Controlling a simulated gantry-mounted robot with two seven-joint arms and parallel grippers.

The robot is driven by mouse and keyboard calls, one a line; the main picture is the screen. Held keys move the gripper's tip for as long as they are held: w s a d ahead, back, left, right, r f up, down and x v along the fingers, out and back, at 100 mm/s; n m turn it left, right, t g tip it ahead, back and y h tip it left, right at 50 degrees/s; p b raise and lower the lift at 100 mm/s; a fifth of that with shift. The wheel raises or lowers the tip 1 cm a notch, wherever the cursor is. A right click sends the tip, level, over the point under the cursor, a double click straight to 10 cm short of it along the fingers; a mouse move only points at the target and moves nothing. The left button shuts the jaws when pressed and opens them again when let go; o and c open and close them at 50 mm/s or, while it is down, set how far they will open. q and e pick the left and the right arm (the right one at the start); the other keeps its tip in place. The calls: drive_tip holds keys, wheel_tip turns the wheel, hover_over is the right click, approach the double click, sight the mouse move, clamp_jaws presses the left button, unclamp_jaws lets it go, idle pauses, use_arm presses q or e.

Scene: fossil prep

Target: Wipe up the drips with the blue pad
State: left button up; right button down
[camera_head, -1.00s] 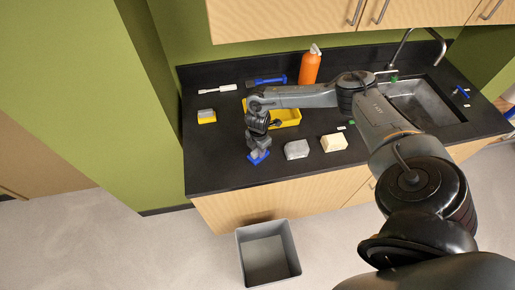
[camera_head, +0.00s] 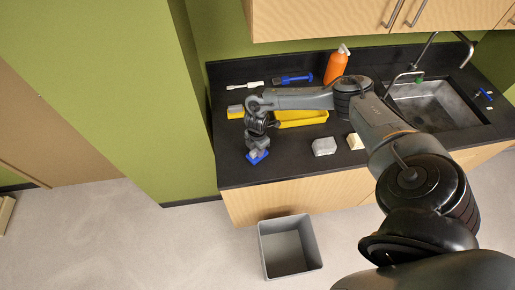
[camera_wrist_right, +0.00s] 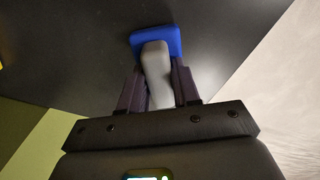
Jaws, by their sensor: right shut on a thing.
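The blue pad (camera_head: 257,158) is at the front left of the black bench, at or just above its top; I cannot tell whether it touches. My right gripper (camera_head: 257,143) is above it. In the right wrist view the gripper (camera_wrist_right: 157,80) is shut on the pad's grey handle (camera_wrist_right: 155,65), and the blue pad (camera_wrist_right: 169,36) extends past the fingertips over dark bench surface. I cannot make out any drips in either view. My left gripper is not in view.
A grey block (camera_head: 324,146) and a cream block (camera_head: 355,141) lie right of the pad. Behind are a yellow tray (camera_head: 300,119), yellow block (camera_head: 235,112), brush (camera_head: 245,86), blue tool (camera_head: 294,79) and orange bottle (camera_head: 336,66). A sink (camera_head: 437,103) is right; a grey bin (camera_head: 290,246) stands below.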

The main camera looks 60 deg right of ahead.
drive_tip(key=r+p, duration=0.1)
drive_tip(key=r, duration=0.1)
drive_tip(key=r+p, duration=0.2)
drive_tip(key=r, duration=0.1)
drive_tip(key=shift+s+d+r+p, duration=0.2)
drive_tip(key=shift+d+r+p, duration=0.1)
drive_tip(key=shift+r+p, duration=0.05)
drive_tip(key=shift+r, duration=0.85)
